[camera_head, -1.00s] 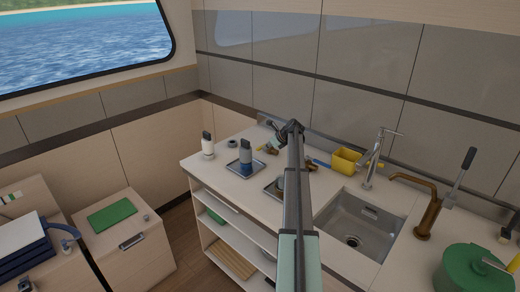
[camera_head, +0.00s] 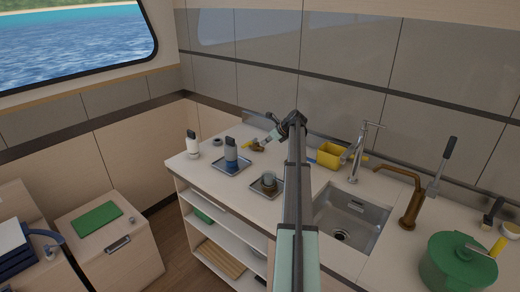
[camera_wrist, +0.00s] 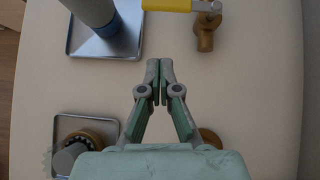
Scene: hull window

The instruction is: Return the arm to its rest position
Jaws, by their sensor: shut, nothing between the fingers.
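My arm rises from the bottom of the head view and bends at the wrist above the counter (camera_head: 222,186). My gripper (camera_wrist: 160,68) is shut and empty in the wrist view, its fingertips together over the pale counter top. In the head view its grey-green end points down and left, small, near a brass fitting (camera_head: 257,147). In the wrist view the tray with the bottle (camera_wrist: 97,12) is ahead left. A brass piece with a yellow lever (camera_wrist: 205,32) is ahead right. I cannot tell the exact height above the counter.
The sink (camera_head: 350,225), brass tap (camera_head: 410,200), steel tap (camera_head: 358,150), yellow box (camera_head: 330,155) and green pot (camera_head: 458,262) stand to the right of my arm. The tiled wall is behind.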

